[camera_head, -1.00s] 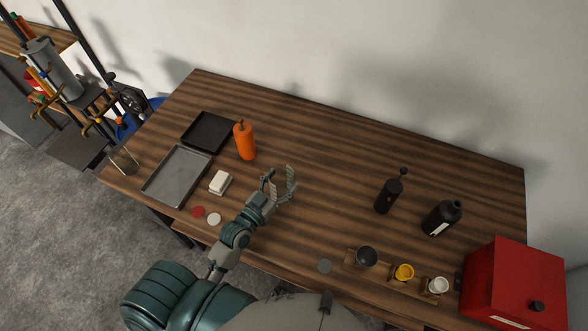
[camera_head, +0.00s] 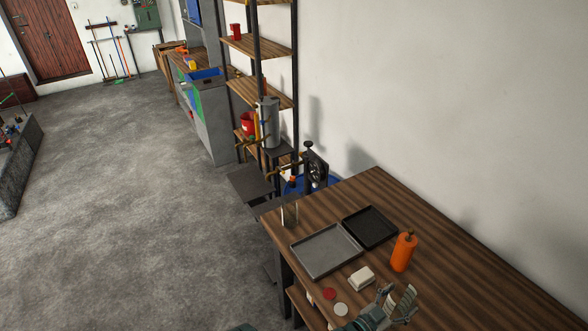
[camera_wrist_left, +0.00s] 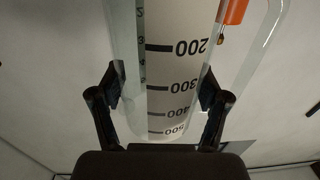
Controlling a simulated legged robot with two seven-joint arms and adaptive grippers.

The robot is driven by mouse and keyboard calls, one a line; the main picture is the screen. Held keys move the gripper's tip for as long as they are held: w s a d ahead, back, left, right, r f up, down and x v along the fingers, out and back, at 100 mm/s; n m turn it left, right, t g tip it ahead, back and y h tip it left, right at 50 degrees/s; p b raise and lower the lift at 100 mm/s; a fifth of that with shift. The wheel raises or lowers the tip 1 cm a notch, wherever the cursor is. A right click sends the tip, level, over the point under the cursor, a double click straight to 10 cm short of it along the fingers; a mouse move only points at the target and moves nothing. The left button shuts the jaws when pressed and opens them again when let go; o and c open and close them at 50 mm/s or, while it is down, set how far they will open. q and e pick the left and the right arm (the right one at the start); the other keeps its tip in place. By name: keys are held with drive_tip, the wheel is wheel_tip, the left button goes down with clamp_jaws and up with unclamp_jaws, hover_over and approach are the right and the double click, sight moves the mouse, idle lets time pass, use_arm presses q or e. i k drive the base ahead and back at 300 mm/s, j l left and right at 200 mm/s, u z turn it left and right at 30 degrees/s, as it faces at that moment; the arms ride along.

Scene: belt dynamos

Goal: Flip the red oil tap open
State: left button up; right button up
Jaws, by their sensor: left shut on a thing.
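My left gripper (camera_head: 397,298) is low in the head view, over the near part of the wooden table. In the left wrist view its two dark fingers (camera_wrist_left: 160,90) close on either side of a clear measuring vessel (camera_wrist_left: 178,120) with a printed scale and a glass handle at right. The vessel is barely visible in the head view. On the rack stands a grey cylinder (camera_head: 270,123) with brass pipes and taps; a small red part (camera_head: 292,181) shows low beside it. I cannot tell whether that is the red oil tap. My right gripper is not in view.
On the table (camera_head: 470,285) are a grey tray (camera_head: 325,252), black tray (camera_head: 369,227), orange bottle (camera_head: 403,252), white block (camera_head: 361,278), small red disc (camera_head: 330,294) and pale disc (camera_head: 341,310). A clear glass (camera_head: 290,215) stands at its corner.

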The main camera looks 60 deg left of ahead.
sight(240, 175)
drive_tip(key=k+j, duration=0.1)
drive_tip(key=j, duration=0.45)
drive_tip(key=k+j, duration=0.1)
drive_tip(key=j, duration=0.45)
drive_tip(key=k+j, duration=0.1)
drive_tip(key=j, duration=0.45)
drive_tip(key=k+j, duration=0.1)
drive_tip(key=j, duration=0.4)
drive_tip(key=k+j, duration=0.1)
drive_tip(key=j, duration=0.45)
drive_tip(key=u, duration=0.05)
